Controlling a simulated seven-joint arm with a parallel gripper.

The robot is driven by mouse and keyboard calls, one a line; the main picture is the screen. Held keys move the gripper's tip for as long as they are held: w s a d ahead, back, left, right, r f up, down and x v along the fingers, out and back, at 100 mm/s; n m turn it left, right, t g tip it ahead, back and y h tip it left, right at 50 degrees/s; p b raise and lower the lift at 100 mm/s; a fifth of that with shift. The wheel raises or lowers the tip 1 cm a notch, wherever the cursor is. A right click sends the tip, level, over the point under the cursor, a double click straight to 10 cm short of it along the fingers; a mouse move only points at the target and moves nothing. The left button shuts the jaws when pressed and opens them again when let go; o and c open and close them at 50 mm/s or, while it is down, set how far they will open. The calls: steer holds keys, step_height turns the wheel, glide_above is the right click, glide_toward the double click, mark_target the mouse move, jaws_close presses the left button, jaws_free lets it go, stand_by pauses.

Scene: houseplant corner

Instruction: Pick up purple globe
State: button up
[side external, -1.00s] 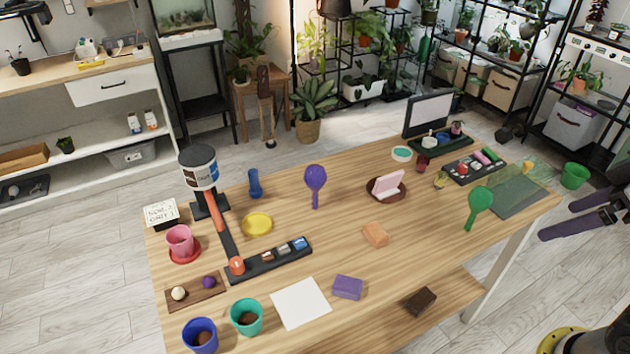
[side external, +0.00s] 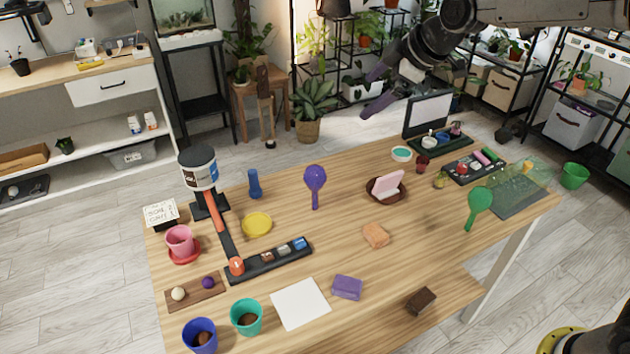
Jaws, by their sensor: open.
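The purple globe (side external: 315,179), a round bulb on a thin stem, stands upright, stem down, near the back middle of the wooden table. My gripper (side external: 370,92) is in the air at the upper middle of the picture, appearing above and to the right of the globe and well apart from it. Its two purple fingers are spread, with nothing between them.
A similar green globe (side external: 479,203) stands at the table's right. A blue bottle-like thing (side external: 254,183) and yellow dish (side external: 257,224) are left of the purple globe. A pink item in a brown saucer (side external: 371,194) is to its right. The wood just before it is clear.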

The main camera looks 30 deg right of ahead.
steer(key=w+a+f+g, duration=0.1)
steer(key=w+a+f, duration=0.2)
steer(key=w+f, duration=0.35)
steer(key=g, duration=0.2)
glide_toward(319, 170)
steer(key=d+x, duration=0.1)
steer(key=x, duration=0.2)
steer(key=shift+n, duration=0.4)
steer(key=x, duration=0.5)
steer(key=a+x, duration=0.1)
steer(key=x, duration=0.2)
steer(key=shift+r, duration=0.1)
steer(key=shift+x, duration=2.85)
steer(key=shift+s, duration=0.15)
steer(key=c, duration=1.5)
steer(key=shift+r, duration=0.1)
